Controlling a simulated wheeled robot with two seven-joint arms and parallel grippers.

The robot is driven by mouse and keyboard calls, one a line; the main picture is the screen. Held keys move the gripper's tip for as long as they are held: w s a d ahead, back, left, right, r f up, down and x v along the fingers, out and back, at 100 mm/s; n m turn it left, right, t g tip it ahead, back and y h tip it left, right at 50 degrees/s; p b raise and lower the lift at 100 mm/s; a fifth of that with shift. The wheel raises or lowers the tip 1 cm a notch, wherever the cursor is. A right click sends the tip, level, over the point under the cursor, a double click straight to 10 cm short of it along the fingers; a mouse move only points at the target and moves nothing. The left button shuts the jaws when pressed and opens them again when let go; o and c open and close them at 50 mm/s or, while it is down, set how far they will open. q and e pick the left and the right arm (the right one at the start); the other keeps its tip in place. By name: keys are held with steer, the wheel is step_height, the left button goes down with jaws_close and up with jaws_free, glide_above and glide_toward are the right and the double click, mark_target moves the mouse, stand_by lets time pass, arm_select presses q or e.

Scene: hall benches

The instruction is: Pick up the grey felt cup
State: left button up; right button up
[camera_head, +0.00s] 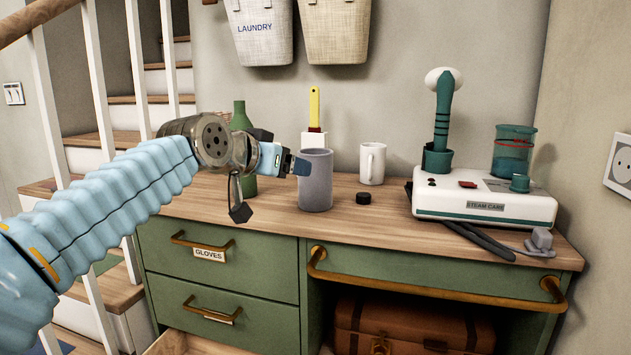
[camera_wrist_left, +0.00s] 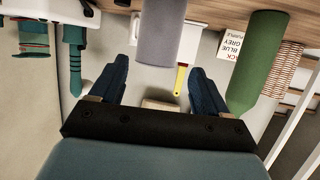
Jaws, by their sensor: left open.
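The grey felt cup (camera_head: 316,182) stands upright on the wooden bench top (camera_head: 285,215), near the middle of the head view. My left gripper (camera_head: 270,189) is open and empty, at the cup's left side. One fingertip overlaps the cup's left edge in the head view; I cannot tell whether it touches. In the left wrist view, which is upside down, the cup (camera_wrist_left: 161,30) lies ahead, centred between the spread fingers of the gripper (camera_wrist_left: 160,82). Its rim is about level with the fingertips in the picture. My right gripper is not in view.
A white mug (camera_head: 372,164) and a black disc (camera_head: 363,198) stand right of the cup. A green bottle (camera_head: 240,118) is behind my left wrist. A yellow-handled brush (camera_head: 314,108) is behind the cup. A white steam unit (camera_head: 484,205) fills the right end.

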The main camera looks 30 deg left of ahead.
mark_target(315, 175)
arm_select(q)
steer(key=o, duration=0.4)
steer(key=p+x, duration=0.1)
steer(key=x, duration=0.7)
steer(key=shift+w, duration=0.2)
steer(key=p+x, duration=0.1)
steer(key=x, duration=0.4)
steer(key=shift+w+d+f, duration=0.1)
steer(key=shift+w+f, duration=0.1)
steer(key=shift+f, duration=0.1)
steer(key=c, duration=0.8)
